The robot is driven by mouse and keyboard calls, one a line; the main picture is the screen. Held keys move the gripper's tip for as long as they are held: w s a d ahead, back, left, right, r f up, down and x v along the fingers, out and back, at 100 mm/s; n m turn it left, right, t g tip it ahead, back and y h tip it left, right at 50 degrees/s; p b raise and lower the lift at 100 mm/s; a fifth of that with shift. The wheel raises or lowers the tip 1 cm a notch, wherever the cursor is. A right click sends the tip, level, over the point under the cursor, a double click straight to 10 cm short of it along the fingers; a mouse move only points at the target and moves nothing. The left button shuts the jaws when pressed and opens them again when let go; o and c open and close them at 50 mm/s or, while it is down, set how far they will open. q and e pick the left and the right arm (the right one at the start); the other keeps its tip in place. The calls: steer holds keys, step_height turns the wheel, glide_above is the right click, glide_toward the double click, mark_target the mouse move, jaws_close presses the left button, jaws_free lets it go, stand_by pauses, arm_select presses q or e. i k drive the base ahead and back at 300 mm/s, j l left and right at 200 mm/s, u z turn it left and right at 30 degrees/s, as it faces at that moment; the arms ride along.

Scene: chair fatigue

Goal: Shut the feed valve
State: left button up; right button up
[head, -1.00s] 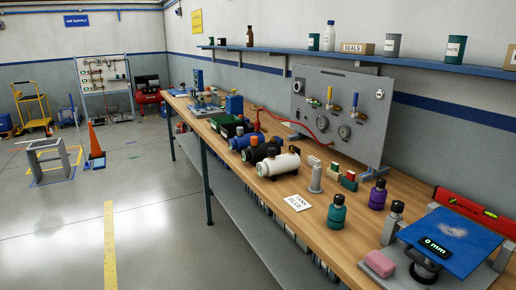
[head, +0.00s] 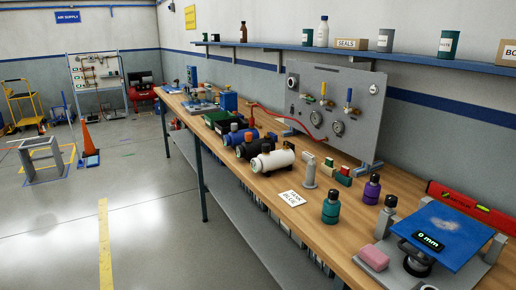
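A grey upright panel (head: 362,110) stands on the bench against the right wall. It carries a valve with a yellow handle (head: 323,89) and one with a blue handle (head: 349,96), both handles pointing up. Gauges (head: 338,128) sit below them. A red hose (head: 262,108) runs from the panel's left side along the bench. A board with pipework (head: 93,66) stands at the far back under an "AIR SUPPLY" sign (head: 67,17). I cannot read a label naming the feed valve. Neither of my grippers is in view.
The long bench (head: 262,204) holds blue, black and white cylinders (head: 272,161), bottles (head: 331,207) and a blue plate (head: 447,228). A red compressor (head: 143,92), orange cone (head: 87,139), grey frame (head: 43,160) and yellow cart (head: 24,103) stand at the back left. The floor (head: 150,215) left of the bench is clear.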

mark_target(308, 99)
steer(key=i+j+z, duration=0.25)
steer(key=i, duration=0.2)
steer(key=i+j+z, duration=0.25)
steer(key=i+j, duration=0.05)
steer(key=i, duration=0.1)
